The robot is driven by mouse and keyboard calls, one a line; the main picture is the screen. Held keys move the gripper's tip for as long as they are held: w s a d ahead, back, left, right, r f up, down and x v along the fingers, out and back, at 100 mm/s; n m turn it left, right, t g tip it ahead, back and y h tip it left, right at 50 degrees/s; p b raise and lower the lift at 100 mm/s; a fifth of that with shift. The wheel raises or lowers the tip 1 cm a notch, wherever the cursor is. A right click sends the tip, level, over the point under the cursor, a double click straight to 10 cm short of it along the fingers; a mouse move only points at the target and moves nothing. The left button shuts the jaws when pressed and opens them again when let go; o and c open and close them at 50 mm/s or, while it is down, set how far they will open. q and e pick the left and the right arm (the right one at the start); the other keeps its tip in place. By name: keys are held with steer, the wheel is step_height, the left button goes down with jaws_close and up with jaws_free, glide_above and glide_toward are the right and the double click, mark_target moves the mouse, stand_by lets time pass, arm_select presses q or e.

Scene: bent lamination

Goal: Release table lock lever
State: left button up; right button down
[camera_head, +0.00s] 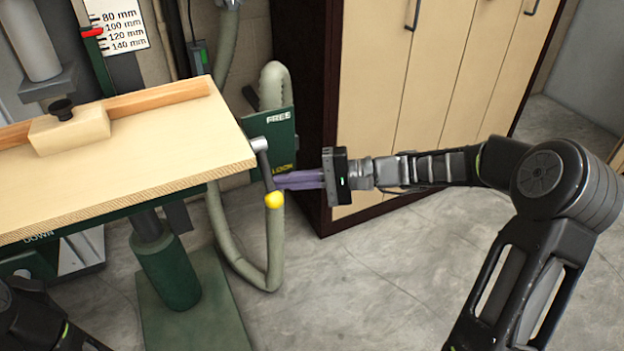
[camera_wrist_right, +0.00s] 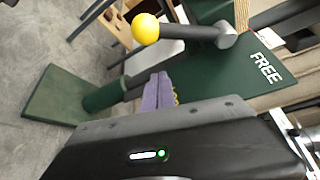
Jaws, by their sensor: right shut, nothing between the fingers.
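The table lock lever (camera_head: 266,170) is a dark rod with a yellow ball knob (camera_head: 274,200) at its lower end and a grey pivot at its top. It hangs down at the right end of the wooden table (camera_head: 170,140), in front of a green plate (camera_head: 277,128) marked FREE and LOCK. My right gripper (camera_head: 278,182) is shut and empty, its purple fingers beside the lever just above the knob. I cannot tell whether they touch it. In the right wrist view the fingers (camera_wrist_right: 160,92) sit below the lever's rod (camera_wrist_right: 190,32). Only part of my left arm shows at the bottom left.
A wooden block (camera_head: 70,130) with a black knob sits against the table's fence. A tall cabinet (camera_head: 420,90) stands behind my right gripper. A grey hose (camera_head: 228,215) loops below the table end. The green column (camera_head: 167,265) stands under the table. Floor at right is partly clear.

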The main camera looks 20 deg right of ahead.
steer(key=shift+s+a+r, duration=0.2)
steer(key=shift+s+a, duration=0.05)
steer(key=shift+s, duration=0.3)
steer(key=shift+s+a+r, duration=0.15)
steer(key=shift+s+a, duration=0.15)
steer(key=shift+s, duration=0.3)
steer(key=shift+s+a+r, duration=0.2)
steer(key=shift+s+a, duration=0.05)
steer(key=shift+s, duration=0.3)
steer(key=s+r+m+g+h+p, duration=0.1)
steer(key=s+r+m+g+p, duration=0.1)
steer(key=p, duration=0.9)
steer(key=s+r+m+g+h+p, duration=0.1)
steer(key=s+r+m+g+p, duration=0.2)
steer(key=p, duration=0.9)
steer(key=shift+s+d+r+m, duration=0.25)
steer(key=shift+r+m, duration=0.75)
steer(key=shift+r, duration=1.25)
steer(key=shift+r+p, duration=0.1)
steer(key=shift+p, duration=0.2)
